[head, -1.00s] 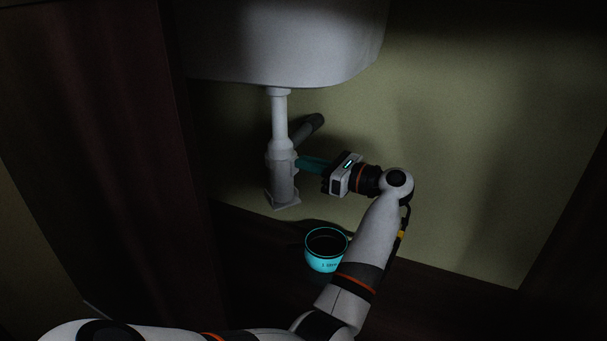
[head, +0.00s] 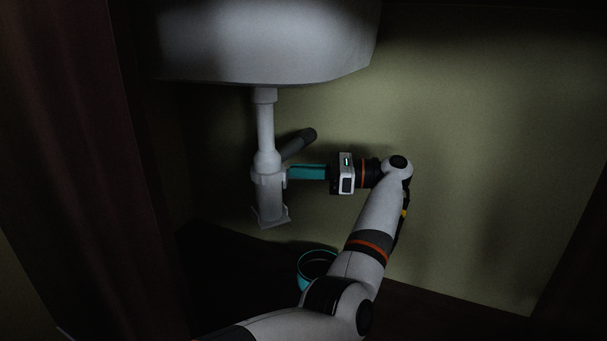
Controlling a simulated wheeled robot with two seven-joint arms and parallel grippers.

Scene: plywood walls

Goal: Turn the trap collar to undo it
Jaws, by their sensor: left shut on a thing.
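The pale grey trap (head: 269,205) hangs under the sink's down pipe in the head view, with its collar (head: 267,172) as a wider band at the top of the trap body. My left gripper (head: 287,173) comes to the collar from the right, roughly level. Its teal fingers are shut on the collar's right side. The fingertips partly merge with the collar's edge, so the exact contact is hard to see. My right gripper is not in view.
The white basin (head: 265,45) overhangs the trap. A grey waste pipe (head: 299,142) runs to the back wall behind it. A teal-rimmed bucket (head: 316,262) stands on the dark floor, partly hidden by my left arm. A dark panel (head: 95,160) closes the left side.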

